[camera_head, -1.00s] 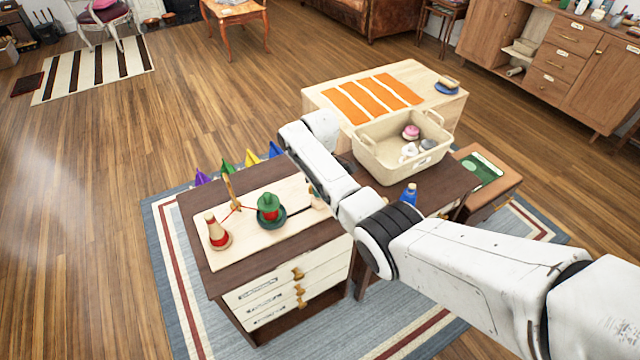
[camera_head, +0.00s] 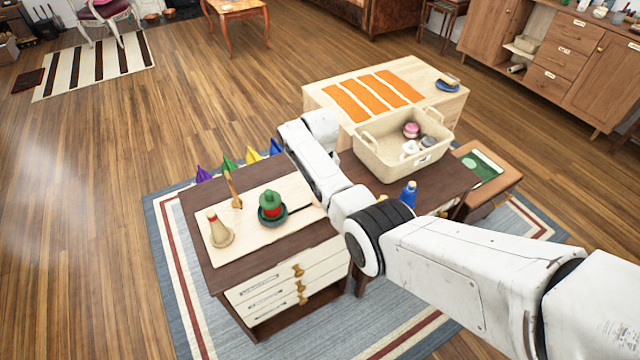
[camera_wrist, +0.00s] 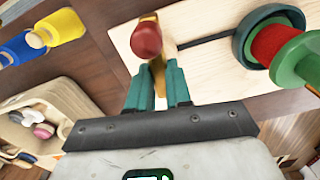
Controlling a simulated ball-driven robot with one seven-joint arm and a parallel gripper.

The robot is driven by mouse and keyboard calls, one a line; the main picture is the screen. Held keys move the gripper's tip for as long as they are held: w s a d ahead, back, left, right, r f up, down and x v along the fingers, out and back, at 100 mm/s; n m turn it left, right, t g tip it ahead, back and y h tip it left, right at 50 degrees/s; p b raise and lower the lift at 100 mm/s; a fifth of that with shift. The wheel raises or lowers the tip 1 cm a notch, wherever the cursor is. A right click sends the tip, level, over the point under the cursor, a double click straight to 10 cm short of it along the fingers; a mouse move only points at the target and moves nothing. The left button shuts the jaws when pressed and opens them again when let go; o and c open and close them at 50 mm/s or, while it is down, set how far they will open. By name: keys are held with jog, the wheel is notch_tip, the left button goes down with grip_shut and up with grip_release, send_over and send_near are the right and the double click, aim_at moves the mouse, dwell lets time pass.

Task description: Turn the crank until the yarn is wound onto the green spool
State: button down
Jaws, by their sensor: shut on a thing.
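The green spool (camera_head: 270,203) stands on a pale wooden board (camera_head: 252,240) on the dark-topped cabinet. Red yarn is wrapped round its middle, and it also shows in the wrist view (camera_wrist: 280,47). A wooden guide post (camera_head: 234,190) stands behind. In the wrist view my gripper (camera_wrist: 158,78) is shut on the brass-coloured crank (camera_wrist: 160,72), which has a red knob (camera_wrist: 147,39). A dark rod (camera_wrist: 205,40) runs from the crank to the spool. In the head view my arm hides gripper and crank.
Purple, green, yellow and blue pointed things line the cabinet's back edge. A table with orange strips (camera_head: 345,102) is behind.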

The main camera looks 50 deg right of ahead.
jog(key=shift+m, duration=0.6)
jog(key=c, duration=1)
grip_release()
jog(key=shift+c, duration=0.2)
jog(key=shift+r, duration=0.1)
notch_tip(320, 180, up, 11)
jog(key=shift+f, duration=0.3)
